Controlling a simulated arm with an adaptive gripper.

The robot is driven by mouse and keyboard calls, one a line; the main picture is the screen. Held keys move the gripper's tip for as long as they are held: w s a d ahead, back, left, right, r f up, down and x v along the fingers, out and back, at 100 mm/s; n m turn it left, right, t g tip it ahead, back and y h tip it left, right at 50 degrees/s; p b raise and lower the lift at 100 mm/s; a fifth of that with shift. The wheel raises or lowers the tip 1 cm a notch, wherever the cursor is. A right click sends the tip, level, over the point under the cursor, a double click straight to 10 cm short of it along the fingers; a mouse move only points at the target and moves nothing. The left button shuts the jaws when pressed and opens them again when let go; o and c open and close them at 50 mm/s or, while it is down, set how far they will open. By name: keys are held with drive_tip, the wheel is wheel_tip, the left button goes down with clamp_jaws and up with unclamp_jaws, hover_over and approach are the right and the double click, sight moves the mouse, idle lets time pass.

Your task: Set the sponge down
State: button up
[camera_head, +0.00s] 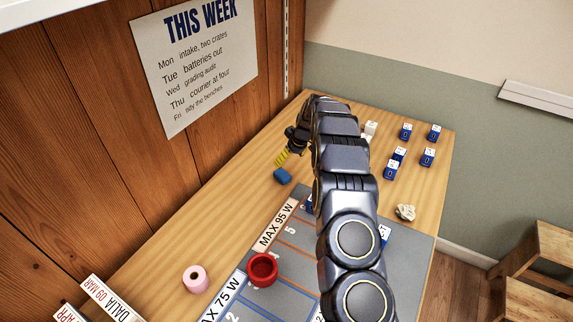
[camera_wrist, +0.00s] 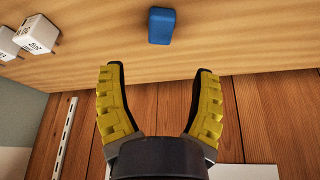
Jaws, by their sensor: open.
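A blue sponge (camera_head: 282,176) lies on the wooden table, left of the grey mat. It also shows in the wrist view (camera_wrist: 162,25), lying flat on the wood beyond my fingertips. My gripper (camera_head: 283,157) has yellow ribbed fingers and is above the table, just behind the sponge in the head view. In the wrist view my gripper (camera_wrist: 158,75) is spread wide, with nothing between its fingers. The sponge is apart from both fingers. My arm hides part of the table and mat in the head view.
A grey mat with marked lanes (camera_head: 415,260) covers the front right of the table (camera_head: 222,225). A red bowl (camera_head: 262,269) and a pink roll (camera_head: 196,279) are at the front. Several blue-and-white blocks (camera_head: 428,157) and a crumpled pale lump (camera_head: 405,212) are at right. A wooden wall (camera_head: 95,190) borders the left.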

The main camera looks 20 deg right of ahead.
drive_tip(key=s+a+r+g, duration=0.1)
drive_tip(key=s+a+r, duration=0.2)
drive_tip(key=s+r, duration=0.35)
drive_tip(key=s+a+r+m+g, duration=0.1)
drive_tip(key=s+a+r, duration=0.2)
drive_tip(key=s+r, duration=0.3)
drive_tip(key=s+a+r+g, duration=0.1)
drive_tip(key=s+a+r, duration=0.35)
drive_tip(key=s, duration=0.25)
drive_tip(key=s+d+r+m+g+h, duration=0.1)
drive_tip(key=s+m, duration=0.1)
drive_tip(key=s, duration=1.3)
drive_tip(key=s+r+m+g, duration=0.1)
drive_tip(key=s+r+g, duration=0.1)
drive_tip(key=s, duration=1.3)
drive_tip(key=shift+d+r+m+h, duration=0.2)
drive_tip(key=shift+d+m+h, duration=0.15)
drive_tip(key=shift+m+h, duration=0.05)
